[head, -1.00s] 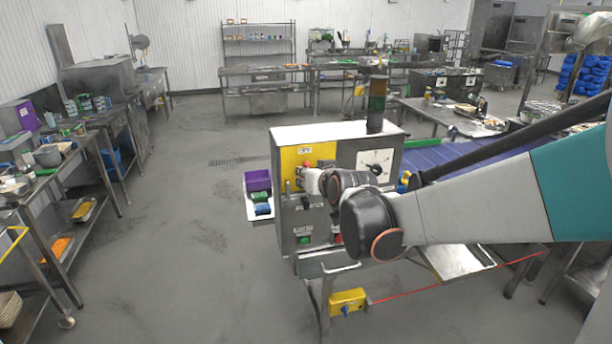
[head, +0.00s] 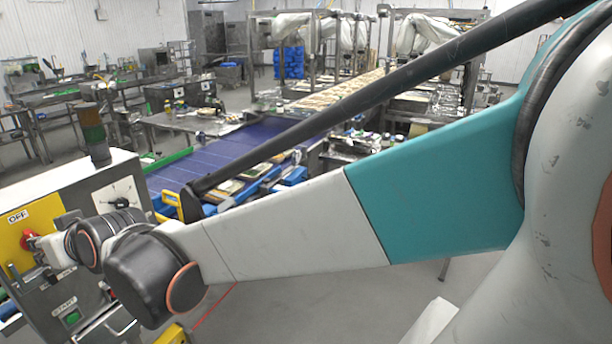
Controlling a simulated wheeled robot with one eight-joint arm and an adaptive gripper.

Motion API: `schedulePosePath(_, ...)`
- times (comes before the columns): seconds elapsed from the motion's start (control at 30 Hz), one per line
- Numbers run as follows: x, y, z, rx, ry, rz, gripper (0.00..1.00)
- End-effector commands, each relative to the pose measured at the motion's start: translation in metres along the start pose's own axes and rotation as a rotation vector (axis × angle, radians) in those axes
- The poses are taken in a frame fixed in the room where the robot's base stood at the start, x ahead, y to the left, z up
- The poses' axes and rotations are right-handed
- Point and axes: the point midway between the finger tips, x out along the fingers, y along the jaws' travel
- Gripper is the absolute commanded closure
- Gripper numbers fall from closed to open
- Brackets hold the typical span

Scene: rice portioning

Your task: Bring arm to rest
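My arm reaches from the right edge across the head view to the lower left, with a teal section, a pale grey section and dark wrist joints. Its far end is in front of the steel control cabinet (head: 72,189), near the cabinet's yellow panel. I cannot tell whether the arm touches the cabinet.
A blue conveyor belt (head: 211,160) runs behind the arm, with trays on it. A green and amber signal post (head: 93,135) stands on the cabinet. Steel tables (head: 190,122) and caged robot cells stand farther back. Grey floor is open below the arm.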

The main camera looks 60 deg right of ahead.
Motion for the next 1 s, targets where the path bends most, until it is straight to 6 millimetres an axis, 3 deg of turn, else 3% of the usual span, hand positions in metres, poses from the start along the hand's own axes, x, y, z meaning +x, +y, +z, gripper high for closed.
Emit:
schedulePosePath(0.3,-0.002,0.000,0.002,0.000,-0.001,0.000,0.67)
schedulePosePath(0.43,-0.006,-0.001,0.022,-0.005,-0.032,-0.002,0.67)
schedulePosePath(0.57,-0.020,-0.001,0.076,-0.022,-0.120,-0.002,0.67)
schedulePosePath(0.8,-0.062,0.005,0.207,-0.061,-0.346,0.021,0.67)
schedulePosePath(1.0,-0.093,0.016,0.288,-0.084,-0.491,0.055,0.67)
